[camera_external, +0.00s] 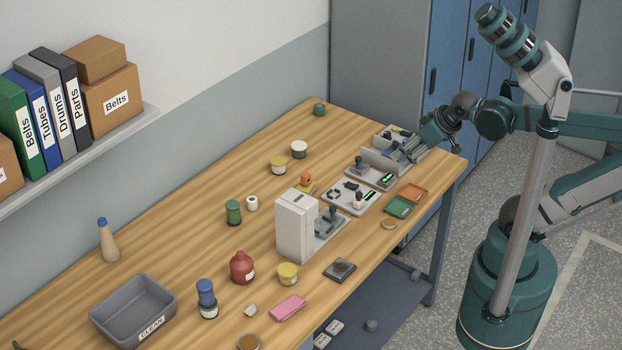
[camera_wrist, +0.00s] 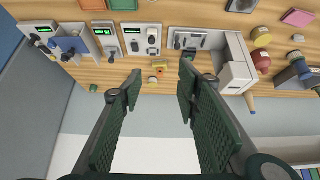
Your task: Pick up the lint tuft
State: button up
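A small off-white lump (camera_external: 250,310), which looks like the lint tuft, lies on the front part of the wooden table, between a blue-topped jar and a pink pad. It also shows in the wrist view as a small pale spot (camera_wrist: 298,38) near the upper right edge. My gripper (camera_external: 412,148) is far from it, over the far right end of the table near the grey devices. In the wrist view my gripper (camera_wrist: 160,85) has its two green fingers wide apart with nothing between them.
Near the lump are the blue-topped jar (camera_external: 207,300), pink pad (camera_external: 287,307), red bottle (camera_external: 242,268), yellow jar (camera_external: 288,274) and grey CLEAN bin (camera_external: 172,315). A tall white machine (camera_external: 292,227) stands mid-table, between my gripper and the lump. The table's left back is mostly clear.

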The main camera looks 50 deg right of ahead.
jog(key=w+a+f+n+g, duration=0.1)
jog(key=w+a+n, duration=0.2)
jog(key=w+a, duration=0.2)
jog(key=w+a+f+n+g, duration=0.1)
jog(key=w+a+n, duration=0.2)
jog(key=a, duration=0.9)
jog(key=w+a+n+g+y, duration=0.1)
jog(key=w+a+n+g, duration=0.1)
jog(key=w+a, duration=0.7)
jog(key=shift+w+f+n, duration=0.25)
jog(key=shift+f+n, duration=0.15)
jog(key=shift+n, duration=0.1)
jog(key=w+a+f+n+g, duration=0.15)
jog(key=a+f, duration=0.25)
jog(key=a, duration=0.4)
jog(key=w+a+f+n, duration=0.1)
jog(key=a+f+n, duration=0.1)
jog(key=a+f, duration=0.35)
jog(key=n+g+h, duration=0.1)
jog(key=n+g, duration=0.1)
jog(key=n, duration=0.2)
send_over(250, 306)
jog(key=shift+t, duration=0.25)
jog(key=f, duration=0.5)
jog(key=f+p, duration=0.1)
jog(key=f, duration=0.4)
jog(key=shift+w+d+f, duration=0.15)
jog(key=shift+d+f, duration=0.05)
jog(key=shift+a+f, duration=0.3)
jog(key=shift+f, duration=1.25)
